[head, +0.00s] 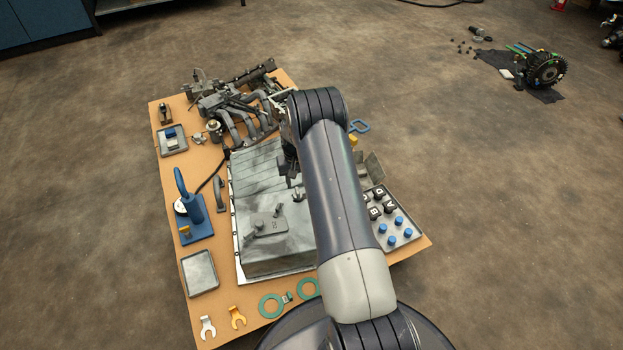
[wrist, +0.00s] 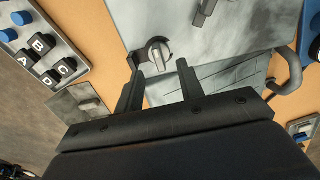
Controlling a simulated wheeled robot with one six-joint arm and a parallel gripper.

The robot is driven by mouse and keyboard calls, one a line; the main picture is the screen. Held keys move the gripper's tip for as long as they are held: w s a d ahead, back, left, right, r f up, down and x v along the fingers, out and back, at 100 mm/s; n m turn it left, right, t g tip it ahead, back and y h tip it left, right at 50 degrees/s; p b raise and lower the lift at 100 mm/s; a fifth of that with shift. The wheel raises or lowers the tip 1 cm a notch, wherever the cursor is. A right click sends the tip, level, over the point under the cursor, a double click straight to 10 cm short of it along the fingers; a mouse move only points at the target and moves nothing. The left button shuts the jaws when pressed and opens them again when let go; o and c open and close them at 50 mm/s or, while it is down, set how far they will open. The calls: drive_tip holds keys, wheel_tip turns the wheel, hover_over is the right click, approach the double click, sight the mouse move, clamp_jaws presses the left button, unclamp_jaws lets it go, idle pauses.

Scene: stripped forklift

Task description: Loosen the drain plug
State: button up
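The drain plug appears to be the silver round knob with a raised bar (wrist: 157,52) in the wrist view. It sits in a dark rounded surround at the edge of the grey pan (wrist: 245,28). My gripper (wrist: 160,68) is open, with its two dark fingers apart and nothing between them. The fingertips lie just below the knob in the picture; I cannot tell whether they touch it. In the head view my gripper (head: 291,172) is over the grey pan (head: 255,185), partly hidden by my arm. A small part just below it (head: 298,195) may be the plug.
A tray with lettered black cubes and blue caps (head: 410,238) lies right of the pan. A blue lever tool (head: 195,215) stands left. Engine piping (head: 235,115) crowds the table's far end. Orange and grey forks (head: 237,317) and green rings (head: 271,305) lie at the near edge.

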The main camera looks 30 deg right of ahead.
sight(298, 190)
drive_tip(key=shift+f+b, duration=0.55)
drive_tip(key=shift+f, duration=1.6)
clamp_jaws()
drive_tip(key=shift+d, duration=0.1)
